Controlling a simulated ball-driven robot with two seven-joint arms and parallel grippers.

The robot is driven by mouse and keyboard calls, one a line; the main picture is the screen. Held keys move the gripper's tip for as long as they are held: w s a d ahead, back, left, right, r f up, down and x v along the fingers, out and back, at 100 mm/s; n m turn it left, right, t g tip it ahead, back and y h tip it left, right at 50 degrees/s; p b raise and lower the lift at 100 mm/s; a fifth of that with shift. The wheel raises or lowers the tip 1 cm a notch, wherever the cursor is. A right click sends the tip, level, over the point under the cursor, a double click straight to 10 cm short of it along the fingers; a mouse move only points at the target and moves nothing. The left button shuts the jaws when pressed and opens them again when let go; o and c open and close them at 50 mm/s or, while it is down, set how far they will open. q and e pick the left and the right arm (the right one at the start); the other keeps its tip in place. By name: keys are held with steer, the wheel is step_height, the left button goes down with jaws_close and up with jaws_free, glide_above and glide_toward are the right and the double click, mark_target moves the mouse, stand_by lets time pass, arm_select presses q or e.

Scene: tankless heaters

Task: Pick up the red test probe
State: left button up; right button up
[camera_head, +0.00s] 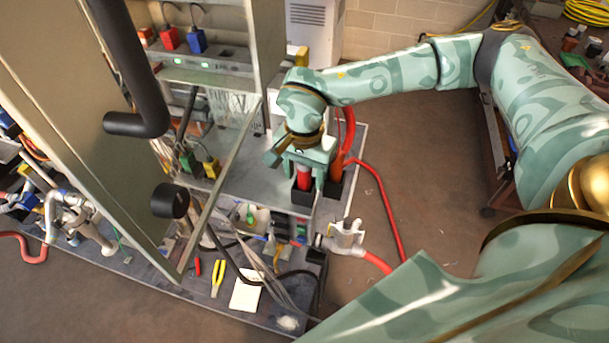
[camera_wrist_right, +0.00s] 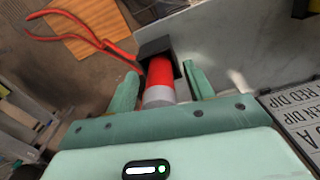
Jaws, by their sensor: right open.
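The red test probe (camera_head: 304,180) stands in a black holder (camera_head: 303,198) at the right end of the grey bench shelf. In the right wrist view the red test probe (camera_wrist_right: 160,72) shows a red body with a pale grey end towards the gripper. My right gripper (camera_head: 306,172) is open, above the holder. In the wrist view its fingers (camera_wrist_right: 160,80) lie on either side of the probe, with a gap visible on each side. The probe's lower end is hidden in the holder. My left gripper is not in view.
A metal cabinet door with a black handle (camera_head: 170,200) stands to the left. The floor to the right is open.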

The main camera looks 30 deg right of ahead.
steer(key=c, duration=1.1)
steer(key=shift+o, duration=0.2)
steer(key=shift+r, duration=0.1)
step_height(320, 180, up, 10)
steer(key=shift+f, duration=0.1)
